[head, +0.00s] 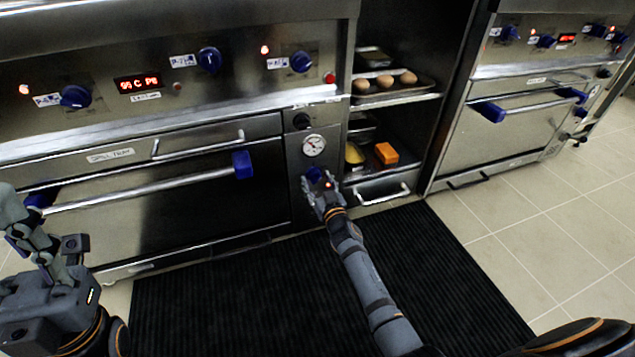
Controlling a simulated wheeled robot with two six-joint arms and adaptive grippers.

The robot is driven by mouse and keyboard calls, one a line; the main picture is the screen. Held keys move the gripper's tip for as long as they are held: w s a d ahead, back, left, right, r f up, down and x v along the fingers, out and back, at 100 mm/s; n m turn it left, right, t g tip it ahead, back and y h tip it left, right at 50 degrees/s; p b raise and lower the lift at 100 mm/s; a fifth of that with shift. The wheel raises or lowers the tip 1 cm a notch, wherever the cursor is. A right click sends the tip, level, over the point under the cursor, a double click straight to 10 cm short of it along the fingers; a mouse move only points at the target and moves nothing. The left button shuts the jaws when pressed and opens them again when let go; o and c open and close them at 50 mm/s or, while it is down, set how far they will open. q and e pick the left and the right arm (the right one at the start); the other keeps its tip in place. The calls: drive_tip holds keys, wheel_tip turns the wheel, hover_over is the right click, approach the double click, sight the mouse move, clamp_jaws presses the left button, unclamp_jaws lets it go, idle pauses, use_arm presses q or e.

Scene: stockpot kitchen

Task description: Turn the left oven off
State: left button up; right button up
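The left oven (190,205) is a stainless unit with a dark door, a long handle with blue ends and a control column at its right side. That column carries a black knob (302,121), a round dial gauge (313,145) and, low down, a blue knob (313,174). My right gripper (320,186) is at this blue knob, its fingers partly covering it; I cannot tell whether they grip it. A small red light (328,184) glows beside the fingers. My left gripper (45,228) is open and empty at the left, in front of the oven.
The upper panel has blue knobs (209,60), lit red lamps and a red display (138,83). A second oven (510,120) stands at right. A black mat (230,300) covers the floor.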

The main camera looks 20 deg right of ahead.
drive_tip(key=c, duration=1.1)
drive_tip(key=n, duration=0.5)
drive_tip(key=shift+n, duration=0.3)
drive_tip(key=n, duration=0.6)
drive_tip(key=shift+d, duration=0.1)
drive_tip(key=shift+n, duration=0.3)
drive_tip(key=o, duration=1.2)
